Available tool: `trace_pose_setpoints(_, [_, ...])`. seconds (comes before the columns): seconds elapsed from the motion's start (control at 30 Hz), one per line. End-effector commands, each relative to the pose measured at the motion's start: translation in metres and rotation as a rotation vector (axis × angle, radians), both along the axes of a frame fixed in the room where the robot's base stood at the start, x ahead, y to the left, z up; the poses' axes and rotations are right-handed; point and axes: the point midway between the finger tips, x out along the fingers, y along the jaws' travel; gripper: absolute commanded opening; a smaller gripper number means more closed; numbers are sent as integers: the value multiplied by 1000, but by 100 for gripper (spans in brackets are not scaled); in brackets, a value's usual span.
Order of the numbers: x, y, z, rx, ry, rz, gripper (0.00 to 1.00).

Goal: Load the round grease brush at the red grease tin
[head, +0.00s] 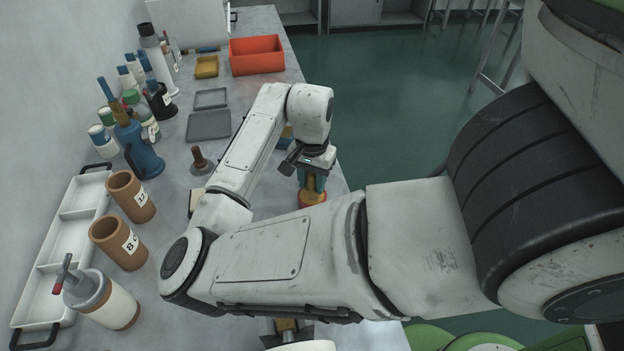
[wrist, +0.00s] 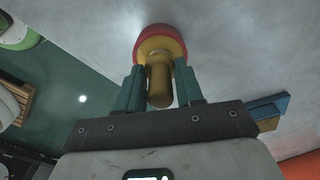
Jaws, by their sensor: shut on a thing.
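The red grease tin (head: 311,199) stands on the bench near its right edge, below my gripper (head: 312,180). In the wrist view the tin (wrist: 180,42) shows as a red ring with a yellow part inside it. My gripper (wrist: 158,90) has its teal fingers on both sides of the brush's tan, rounded handle (wrist: 159,82) and is shut on it. The brush points straight towards the tin, and its far end meets the yellow part. The brush head is hidden, so its depth in the tin and any grease on it cannot be told.
Brown numbered cups (head: 130,196), a white tray (head: 64,235) and a handled canister (head: 104,300) stand at left. Bottles and a blue jug (head: 143,155) line the wall. Grey trays (head: 209,125) and an orange bin (head: 257,55) lie farther back. The bench edge is close right.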

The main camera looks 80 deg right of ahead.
Motion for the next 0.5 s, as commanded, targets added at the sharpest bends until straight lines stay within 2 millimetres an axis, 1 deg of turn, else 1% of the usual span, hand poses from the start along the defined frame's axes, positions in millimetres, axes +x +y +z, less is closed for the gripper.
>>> trace_pose_setpoints(0.03, [-1, 0, -2, 3, 0, 0, 6])
trace_pose_setpoints(0.27, [-1, 1, -1, 4, 1, 0, 6])
trace_pose_setpoints(0.5, [-1, 0, 16, 2, 1, 0, 6])
